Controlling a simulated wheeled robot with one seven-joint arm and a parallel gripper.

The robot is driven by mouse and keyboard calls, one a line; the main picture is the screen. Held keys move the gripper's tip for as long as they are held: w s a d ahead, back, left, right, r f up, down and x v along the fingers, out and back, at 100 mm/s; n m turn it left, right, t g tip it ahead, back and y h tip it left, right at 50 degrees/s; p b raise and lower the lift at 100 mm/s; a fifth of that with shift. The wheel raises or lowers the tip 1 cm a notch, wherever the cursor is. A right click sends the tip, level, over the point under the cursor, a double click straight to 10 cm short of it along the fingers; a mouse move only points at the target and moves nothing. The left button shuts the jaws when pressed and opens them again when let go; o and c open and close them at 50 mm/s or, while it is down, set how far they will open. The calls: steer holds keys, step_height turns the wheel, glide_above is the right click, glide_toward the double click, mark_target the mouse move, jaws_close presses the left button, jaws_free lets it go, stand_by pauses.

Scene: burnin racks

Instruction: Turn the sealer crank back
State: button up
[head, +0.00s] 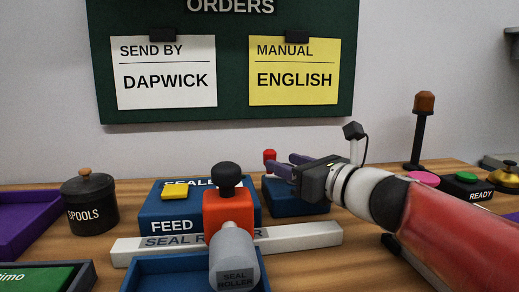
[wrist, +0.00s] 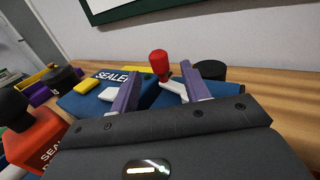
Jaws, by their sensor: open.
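The sealer is a blue unit (head: 160,222) on the wooden bench, with a FEED label and a yellow button (head: 174,191) on top. Its crank has a red knob (head: 269,156), standing upright beyond my fingers in the head view. In the wrist view the red knob (wrist: 159,60) shows between the two fingertips, with a whitish arm piece near its foot. My gripper (head: 281,164) is open, its purple fingers pointing left towards the knob. I cannot tell whether the fingers touch it. The crank's base is partly hidden by the fingers.
An orange block with a black knob (head: 228,172) and a grey seal roller (head: 234,258) stand in front of the sealer. A black spools pot (head: 90,205) is at left. A black post with a brown top (head: 424,103) and a READY box (head: 467,184) are at right.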

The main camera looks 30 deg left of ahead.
mark_target(273, 157)
steer(key=x, duration=0.7)
steer(key=shift+a+p, duration=0.25)
steer(key=shift+p, duration=0.05)
steer(key=shift+c, duration=0.5)
steer(key=c, duration=0.9)
steer(key=n+g+p, duration=0.2)
steer(key=g, duration=0.1)
steer(key=shift+s+d+r+y, duration=0.15)
steer(key=shift+s+d+y, duration=0.05)
steer(key=shift+s+y, duration=0.2)
steer(key=shift+s+d+n+g+p, duration=0.15)
steer(key=shift+s+n+g+p, duration=0.35)
steer(key=shift+g, duration=0.5)
steer(key=shift+w, duration=0.1)
steer(key=o, duration=1)
